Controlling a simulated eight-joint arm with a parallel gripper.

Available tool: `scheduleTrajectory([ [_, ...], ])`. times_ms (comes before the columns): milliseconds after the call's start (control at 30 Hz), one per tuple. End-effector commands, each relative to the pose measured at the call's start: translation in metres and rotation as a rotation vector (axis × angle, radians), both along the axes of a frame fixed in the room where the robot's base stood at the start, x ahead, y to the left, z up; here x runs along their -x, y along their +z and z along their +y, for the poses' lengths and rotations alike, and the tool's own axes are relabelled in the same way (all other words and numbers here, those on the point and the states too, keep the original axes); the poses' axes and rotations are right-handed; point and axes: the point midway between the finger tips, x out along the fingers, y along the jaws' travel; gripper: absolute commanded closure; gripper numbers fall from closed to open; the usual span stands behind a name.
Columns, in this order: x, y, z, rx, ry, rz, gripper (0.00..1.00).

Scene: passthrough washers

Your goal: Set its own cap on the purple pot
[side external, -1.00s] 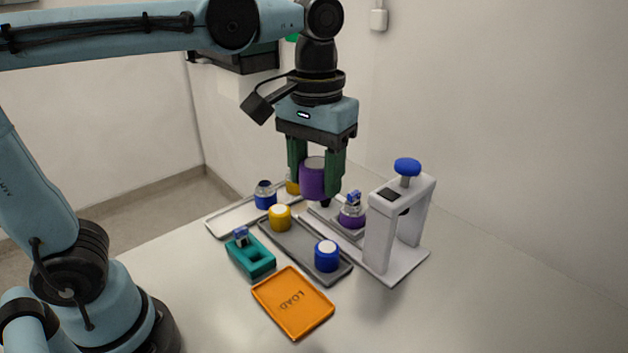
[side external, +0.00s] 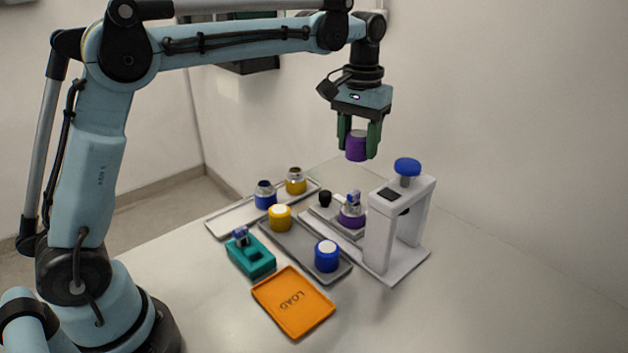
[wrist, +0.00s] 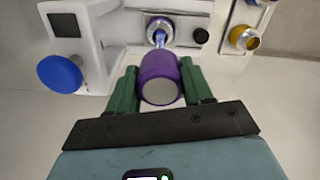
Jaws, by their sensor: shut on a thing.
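My gripper (side external: 357,147) is shut on a purple cap (side external: 356,146) with a pale round end. In the side view it holds the cap in the air, above the purple pot (side external: 351,217). The cap is also between the green fingers in the wrist view (wrist: 160,82). The purple pot stands upright on a grey base plate (side external: 328,217), left of the white press. A small blue piece (side external: 353,198) sits on top of the pot's neck. In the wrist view the pot (wrist: 152,24) is partly hidden behind the held cap.
The white press (side external: 378,235) with a blue knob (side external: 407,167) stands close right of the pot. A grey tray (side external: 300,245) holds yellow and blue caps. A pale tray (side external: 235,221) holds blue and yellow pots. A teal holder (side external: 250,258) and orange LOAD tray (side external: 293,302) lie in front.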

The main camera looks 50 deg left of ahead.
Motion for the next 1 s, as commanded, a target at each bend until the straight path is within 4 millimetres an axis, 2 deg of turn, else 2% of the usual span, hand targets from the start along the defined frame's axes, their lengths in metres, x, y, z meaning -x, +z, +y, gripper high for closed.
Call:
scheduleTrajectory([
  [100,0.0,-0.015,0.0,0.0,0.0,0.0,0.78],
  [1000,0.0,-0.071,0.0,0.0,0.0,0.0,0.78],
])
